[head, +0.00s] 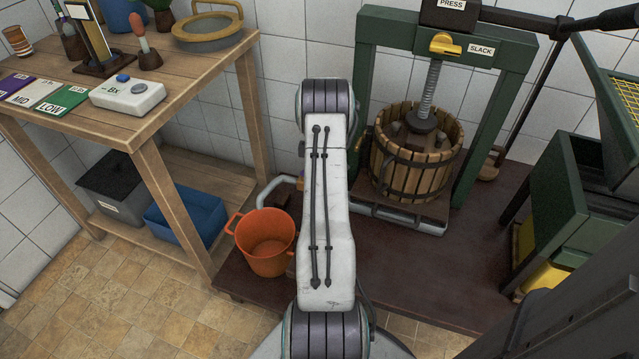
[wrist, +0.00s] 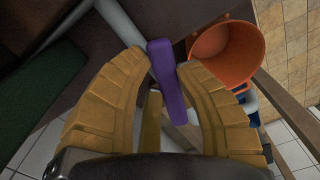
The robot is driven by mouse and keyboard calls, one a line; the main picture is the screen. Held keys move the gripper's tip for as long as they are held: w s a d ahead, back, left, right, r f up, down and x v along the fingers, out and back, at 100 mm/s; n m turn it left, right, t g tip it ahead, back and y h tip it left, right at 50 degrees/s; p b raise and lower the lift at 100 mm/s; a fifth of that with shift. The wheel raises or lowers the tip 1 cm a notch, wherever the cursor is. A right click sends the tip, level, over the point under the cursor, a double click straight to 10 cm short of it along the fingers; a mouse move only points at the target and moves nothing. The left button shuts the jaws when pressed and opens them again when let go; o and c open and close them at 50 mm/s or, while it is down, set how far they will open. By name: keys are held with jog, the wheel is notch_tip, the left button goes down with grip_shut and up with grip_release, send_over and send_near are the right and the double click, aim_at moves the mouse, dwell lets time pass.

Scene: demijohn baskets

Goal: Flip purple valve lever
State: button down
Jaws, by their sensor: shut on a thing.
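The purple valve lever (wrist: 166,82) shows in the wrist view as a flat bar at the end of a grey pipe (wrist: 122,22). My gripper (wrist: 160,62) has two ribbed yellow fingers, one on each side of the lever, and is shut on it. Its fingertips are near the lever's upper part. In the head view my own arm hides the lever and nearly all of the gripper. The grey pipe also shows there, left of my arm (head: 270,188).
An orange bucket (head: 266,242) stands close by, left of my arm; it also shows in the wrist view (wrist: 222,52). A green press (head: 368,75) with a slatted wooden basket (head: 385,170) stands behind. A wooden workbench (head: 190,85) is at left, a green machine (head: 555,200) at right.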

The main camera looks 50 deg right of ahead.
jog(key=shift+d+f+n, duration=0.1)
jog(key=shift+d+n, duration=0.3)
jog(key=shift+n, duration=0.3)
jog(key=c, duration=0.8)
grip_release()
jog(key=shift+w+d, duration=0.1)
jog(key=shift+c, duration=0.2)
notch_tip(320, 180, up, 12)
dwell(0.4)
